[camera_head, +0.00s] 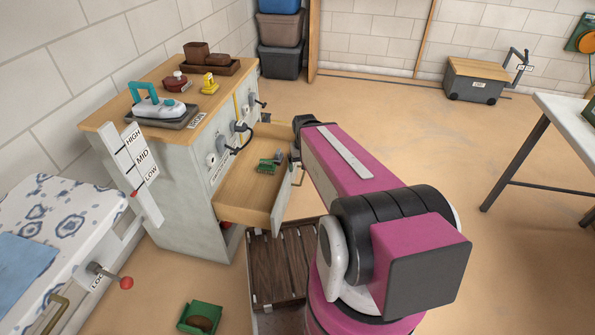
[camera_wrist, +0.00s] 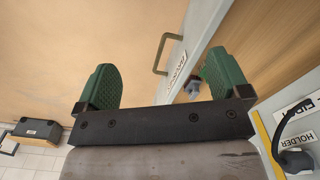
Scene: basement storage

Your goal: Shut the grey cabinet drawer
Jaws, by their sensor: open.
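The grey cabinet (camera_head: 180,180) stands at the left with one wooden drawer (camera_head: 245,200) pulled well out. Its pale front panel (camera_head: 283,198) faces right. In the wrist view the panel (camera_wrist: 207,45) crosses diagonally, with its bar handle (camera_wrist: 162,55) on the outer side. My gripper (camera_wrist: 160,62) is open and empty, its green fingers apart with the panel and handle visible between them. I cannot tell whether a finger touches the panel. In the head view my arm mostly hides the gripper. A small green and grey shape (camera_head: 265,165) shows over the drawer floor; I cannot tell what it is.
An iron (camera_head: 157,104) and a brown tray (camera_head: 210,71) sit on the cabinet top. A green bin (camera_head: 201,317) lies in front.

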